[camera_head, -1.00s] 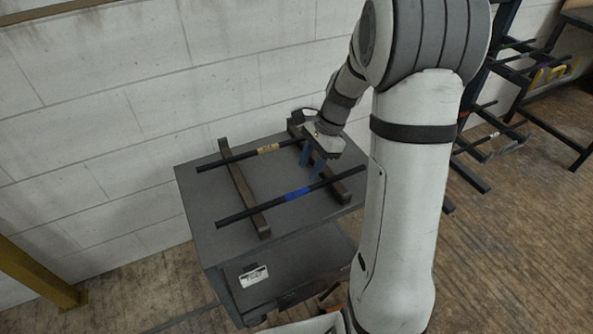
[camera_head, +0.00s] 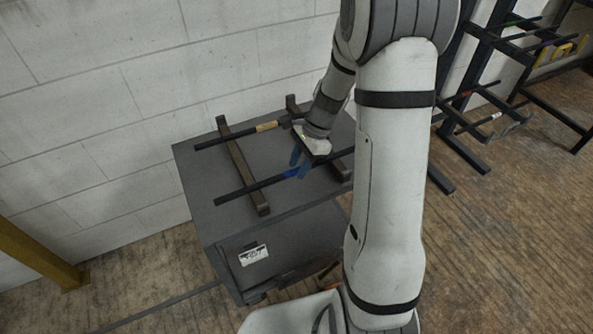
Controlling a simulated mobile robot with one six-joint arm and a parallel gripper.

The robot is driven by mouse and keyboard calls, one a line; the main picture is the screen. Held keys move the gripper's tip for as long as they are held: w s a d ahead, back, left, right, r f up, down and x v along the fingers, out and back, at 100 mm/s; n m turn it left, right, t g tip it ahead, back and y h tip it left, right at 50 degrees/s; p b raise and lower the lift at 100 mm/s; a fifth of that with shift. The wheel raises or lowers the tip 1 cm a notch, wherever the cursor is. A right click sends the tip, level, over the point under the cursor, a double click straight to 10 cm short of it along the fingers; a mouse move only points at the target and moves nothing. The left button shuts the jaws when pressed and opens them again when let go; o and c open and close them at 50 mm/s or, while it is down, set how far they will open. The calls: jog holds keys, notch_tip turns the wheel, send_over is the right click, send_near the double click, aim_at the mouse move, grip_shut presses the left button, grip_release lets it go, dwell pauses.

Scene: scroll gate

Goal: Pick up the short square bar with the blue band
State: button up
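The bar with the blue band (camera_head: 250,187) is dark and lies across two brown wooden supports on a grey cabinet, in front of another bar. Its blue band (camera_head: 290,173) is partly hidden by my gripper. My gripper (camera_head: 299,167) points down over the blue band, its blue fingers apart. The fingertips are at or just above the bar. I cannot tell whether they touch it.
A second dark bar with a tan band (camera_head: 267,127) lies behind on the same wooden supports (camera_head: 243,165). The grey cabinet (camera_head: 200,170) stands against a white block wall. A dark rack (camera_head: 480,110) holds more bars at right.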

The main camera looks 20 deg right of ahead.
grip_shut()
dwell(0.6)
